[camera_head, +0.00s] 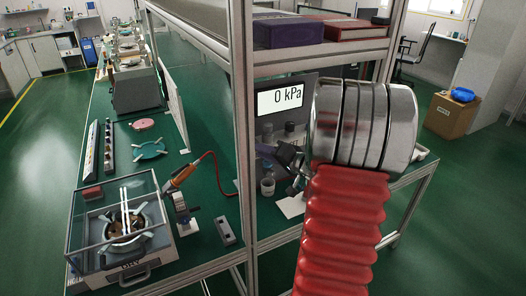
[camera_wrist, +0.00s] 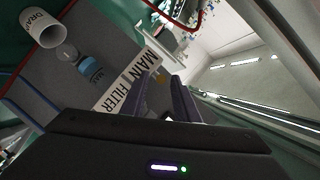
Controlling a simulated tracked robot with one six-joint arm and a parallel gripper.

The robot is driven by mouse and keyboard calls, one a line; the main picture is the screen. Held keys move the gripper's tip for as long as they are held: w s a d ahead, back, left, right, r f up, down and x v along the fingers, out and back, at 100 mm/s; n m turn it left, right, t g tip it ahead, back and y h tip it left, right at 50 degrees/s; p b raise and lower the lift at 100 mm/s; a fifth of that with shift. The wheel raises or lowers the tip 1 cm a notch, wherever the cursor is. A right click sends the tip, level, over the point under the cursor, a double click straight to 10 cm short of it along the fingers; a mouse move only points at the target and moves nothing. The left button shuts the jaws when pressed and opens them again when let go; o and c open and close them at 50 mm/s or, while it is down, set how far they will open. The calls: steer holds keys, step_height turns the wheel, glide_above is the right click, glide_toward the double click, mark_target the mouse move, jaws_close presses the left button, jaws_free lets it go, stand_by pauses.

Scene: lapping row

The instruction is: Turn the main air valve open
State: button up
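My gripper (camera_wrist: 165,82) has its two dark fingers apart, with the grey panel showing between the tips. It faces the panel close to the label MAIN (camera_wrist: 141,66); I cannot tell whether it touches anything. The label FILTER (camera_wrist: 115,93) is beside it. I cannot make out the main air valve's handle; the fingers may hide it. In the head view my gripper (camera_head: 292,160) is in front of the panel, below the display (camera_head: 280,99), which reads 0 kPa. A clear bowl with a blue band (camera_wrist: 88,68) is on the panel.
A white cup (camera_wrist: 42,29) with partly legible lettering stands near the bowl; it also shows in the head view (camera_head: 267,187). An aluminium frame post (camera_head: 241,120) rises left of the panel. A shelf above holds a dark box (camera_head: 290,34) and a red box (camera_head: 356,30).

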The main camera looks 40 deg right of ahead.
jaws_close()
steer(key=shift+a+h, duration=0.15)
steer(key=shift+h, duration=0.15)
steer(key=shift+w+a+m+h, duration=0.15)
steer(key=shift+a+m+h, duration=0.25)
steer(key=shift+m+h, duration=0.4)
steer(key=shift+w+a+m+h, duration=0.15)
steer(key=shift+a+m+h, duration=0.25)
steer(key=shift+m+h, duration=0.4)
steer(key=shift+h, duration=0.3)
steer(key=shift+o, duration=0.4)
jaws_free()
